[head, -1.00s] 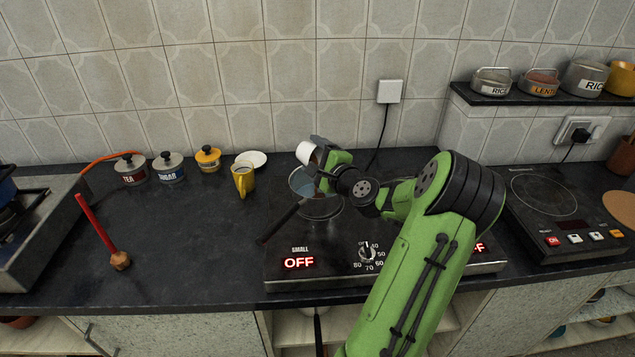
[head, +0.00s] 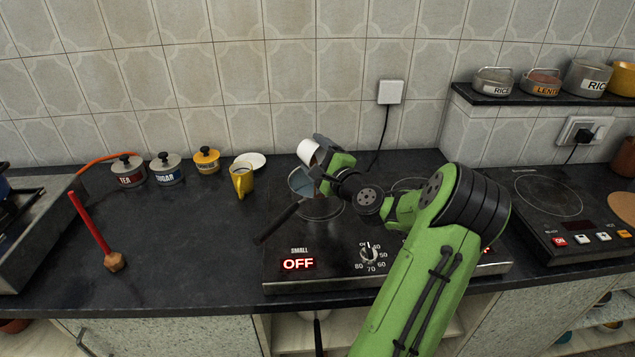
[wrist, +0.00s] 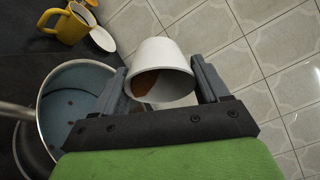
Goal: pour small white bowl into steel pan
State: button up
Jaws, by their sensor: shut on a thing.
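The small white bowl (head: 309,151) is in my gripper (wrist: 162,82), one finger on each side of it. In the wrist view the bowl (wrist: 165,55) is tilted, its mouth partly towards the camera, with something brown inside. The steel pan (head: 299,183) stands on the left part of the hob, just below the bowl in the head view, partly hidden by my gripper. In the wrist view the pan (wrist: 80,92) is left of the bowl, with a few dark specks on its blue-grey inside.
A yellow mug (head: 243,180) and a white saucer (head: 252,160) stand left of the pan. Lidded jars (head: 167,168) stand further left. The hob's display (head: 298,264) reads OFF. A red-handled tool (head: 92,225) is at the left. The wall is close behind.

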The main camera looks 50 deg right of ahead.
jog(key=shift+s+r+m+t+h+b, duration=0.25)
jog(key=shift+t+b, duration=0.2)
jog(key=shift+b, duration=0.4)
jog(key=shift+s+r+m+t+h+b, duration=0.15)
jog(key=shift+r+t+h+b, duration=0.2)
jog(key=shift+b, duration=0.5)
